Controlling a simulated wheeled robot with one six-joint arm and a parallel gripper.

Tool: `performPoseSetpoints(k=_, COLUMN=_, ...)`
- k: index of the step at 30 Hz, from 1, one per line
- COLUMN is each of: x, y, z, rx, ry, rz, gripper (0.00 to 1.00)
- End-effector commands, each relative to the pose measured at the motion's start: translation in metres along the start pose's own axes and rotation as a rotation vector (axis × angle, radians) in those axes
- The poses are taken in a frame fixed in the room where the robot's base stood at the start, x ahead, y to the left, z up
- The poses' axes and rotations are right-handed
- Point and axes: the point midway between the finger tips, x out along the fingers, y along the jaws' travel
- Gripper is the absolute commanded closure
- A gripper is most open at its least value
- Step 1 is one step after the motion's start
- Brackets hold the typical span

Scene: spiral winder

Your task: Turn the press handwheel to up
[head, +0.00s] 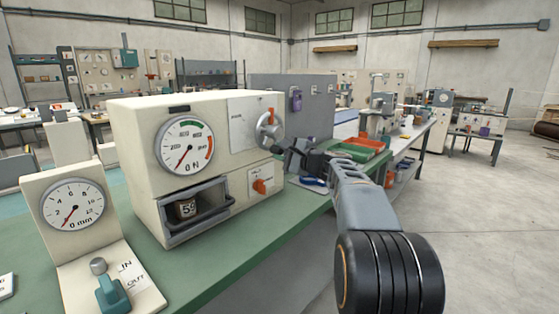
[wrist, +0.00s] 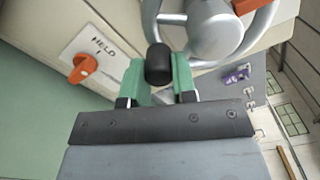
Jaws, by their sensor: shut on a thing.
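The press (head: 155,110) is a cream box on the green bench. Its silver handwheel (head: 268,130) sits on the right-hand face, beside an orange pointer (head: 271,112) and a label plate too small to read. In the wrist view the handwheel (wrist: 215,35) shows a rim, a hub and a black handle knob (wrist: 159,63). My gripper (head: 281,148) is at the lower part of the wheel. Its green fingers in the wrist view (wrist: 160,82) are shut on the black knob. The press dial (head: 187,146) has its needle near 0 N.
An orange knob (head: 260,186) with a "HELD" label (wrist: 95,45) is below the wheel. A block marked 59 (head: 186,208) sits in the press opening. A mm gauge (head: 72,204) with a green lever (head: 111,294) stands left. Green and orange trays (head: 362,145) lie behind my arm.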

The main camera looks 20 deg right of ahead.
Motion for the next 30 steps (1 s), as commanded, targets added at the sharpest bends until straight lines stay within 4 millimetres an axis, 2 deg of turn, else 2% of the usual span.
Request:
performPoseSetpoints(k=19, x=0.0001, y=-0.0003, z=-0.0026, rx=-0.045, ry=0.0, rz=0.002, gripper=0.98)
performPoseSetpoints(k=20, x=0.0001, y=-0.0003, z=-0.0026, rx=-0.045, ry=0.0, rz=0.002, gripper=0.72)
performPoseSetpoints(k=21, x=0.0001, y=-0.0004, z=-0.0026, rx=-0.044, ry=0.0, rz=0.002, gripper=0.69)
performPoseSetpoints(k=23, x=0.0001, y=-0.0005, z=-0.0025, rx=-0.044, ry=0.0, rz=0.002, gripper=0.64)
performPoseSetpoints(k=30, x=-0.0009, y=-0.001, z=-0.0023, rx=-0.044, ry=0.0, rz=0.001, gripper=0.64)
